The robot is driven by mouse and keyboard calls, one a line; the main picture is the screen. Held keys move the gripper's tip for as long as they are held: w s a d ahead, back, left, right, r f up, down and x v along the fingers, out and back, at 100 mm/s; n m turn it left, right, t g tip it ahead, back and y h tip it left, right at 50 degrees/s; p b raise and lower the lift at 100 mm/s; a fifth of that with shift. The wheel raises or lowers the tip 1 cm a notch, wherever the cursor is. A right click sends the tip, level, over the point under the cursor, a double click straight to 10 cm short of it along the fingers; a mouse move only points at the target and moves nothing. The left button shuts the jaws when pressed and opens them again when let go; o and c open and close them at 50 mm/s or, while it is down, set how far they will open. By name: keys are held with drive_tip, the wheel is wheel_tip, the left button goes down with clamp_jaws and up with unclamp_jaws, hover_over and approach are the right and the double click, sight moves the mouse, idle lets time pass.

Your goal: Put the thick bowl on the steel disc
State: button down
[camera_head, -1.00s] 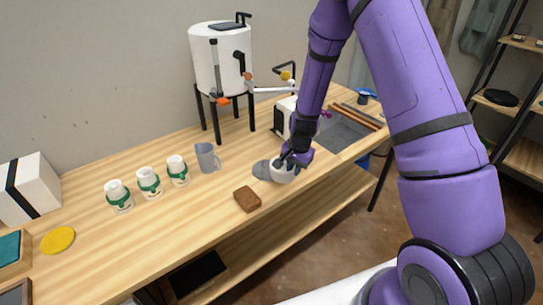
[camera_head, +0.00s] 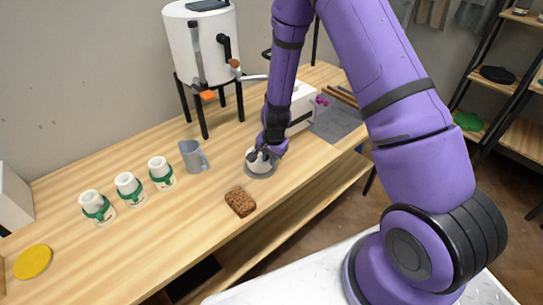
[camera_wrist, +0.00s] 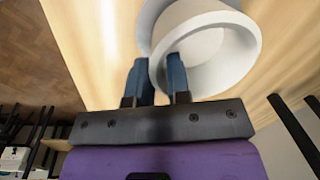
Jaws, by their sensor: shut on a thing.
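The thick bowl (camera_head: 256,167) is white and upright, over the grey steel disc (camera_head: 262,176) on the wooden table. The disc's rim shows around the bowl's base; I cannot tell whether the bowl touches it. My gripper (camera_head: 264,154) is shut on the bowl's wall from above. In the wrist view my gripper (camera_wrist: 158,68) has one finger inside the bowl (camera_wrist: 222,50) and one outside. A grey strip of the disc (camera_wrist: 147,18) shows beside the bowl there.
A brown sponge-like block (camera_head: 241,202) lies in front of the disc. A grey mug (camera_head: 193,157) stands to its left, with several white-and-green jars (camera_head: 128,187) farther left. A white tank on legs (camera_head: 202,45) stands behind. A white box (camera_head: 300,108) is at the back right.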

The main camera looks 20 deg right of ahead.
drive_tip(key=c, duration=1.1)
unclamp_jaws()
drive_tip(key=shift+f, duration=0.1)
drive_tip(key=r, duration=0.8)
drive_tip(key=s+r, duration=0.1)
drive_tip(key=r, duration=0.3)
drive_tip(key=shift+d+r, duration=0.2)
drive_tip(key=shift+d, duration=0.2)
drive_tip(key=s+d+r+n+t, duration=0.1)
drive_tip(key=s+r+n, duration=0.3)
drive_tip(key=r, duration=0.7)
drive_tip(key=s+r+n+t, duration=0.1)
drive_tip(key=s+r, duration=0.4)
drive_tip(key=r, duration=0.6)
drive_tip(key=shift+s+d+r+n+t+h, duration=0.15)
drive_tip(key=shift+s+d+r+n+t, duration=0.5)
drive_tip(key=shift+s+r, duration=1.9)
drive_tip(key=shift+s+d+r+n+t+h, duration=0.1)
drive_tip(key=shift+s+d+r+n, duration=0.65)
drive_tip(key=shift+s, duration=3.1)
drive_tip(key=shift+s+d+r+n+t+h, duration=0.25)
drive_tip(key=shift+s+r+n, duration=0.85)
drive_tip(key=shift+s+r, duration=1.65)
